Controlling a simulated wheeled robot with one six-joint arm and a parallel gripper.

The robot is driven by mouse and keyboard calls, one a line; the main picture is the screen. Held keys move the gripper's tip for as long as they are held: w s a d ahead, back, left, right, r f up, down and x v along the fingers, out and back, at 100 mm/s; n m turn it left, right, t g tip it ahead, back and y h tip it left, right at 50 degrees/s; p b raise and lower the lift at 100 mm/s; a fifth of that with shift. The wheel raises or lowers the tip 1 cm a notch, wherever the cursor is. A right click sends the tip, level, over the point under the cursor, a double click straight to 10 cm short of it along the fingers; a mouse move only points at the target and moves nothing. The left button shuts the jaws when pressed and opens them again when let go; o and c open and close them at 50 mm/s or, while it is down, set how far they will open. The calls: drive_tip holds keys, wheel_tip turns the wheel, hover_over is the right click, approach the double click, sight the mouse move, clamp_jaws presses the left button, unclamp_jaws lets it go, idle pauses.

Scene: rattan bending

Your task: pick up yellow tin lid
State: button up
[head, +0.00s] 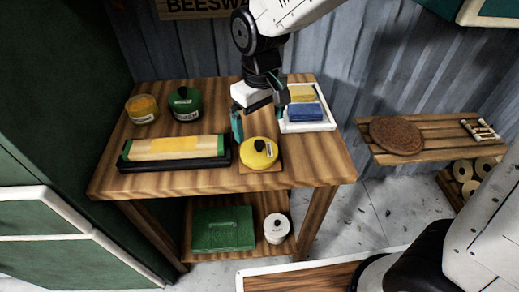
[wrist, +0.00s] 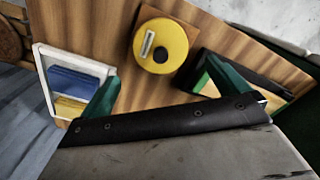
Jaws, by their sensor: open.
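The yellow tin lid (head: 252,152) is round with a black knob and a small white label. It rests on a small square wooden board (head: 262,170) near the front of the wooden table. In the wrist view the lid (wrist: 173,52) lies flat on the board, beyond the fingertips. My gripper (head: 258,116) is open and empty, above the table and slightly behind the lid. Its two green fingers (wrist: 164,88) stand apart in the wrist view, with the lid showing past the gap between them. The fingers do not touch the lid.
A white tray (head: 308,127) with yellow and blue blocks stands to the right. A black-based block with a pale yellow top (head: 175,148) lies left of the lid. A green pot (head: 185,103) and an orange-topped jar (head: 142,108) stand behind it. The table's front right is clear.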

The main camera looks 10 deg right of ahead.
sight(259, 142)
wheel_tip(259, 142, down, 8)
drive_tip(key=shift+f, duration=0.15)
drive_tip(key=c, duration=0.7)
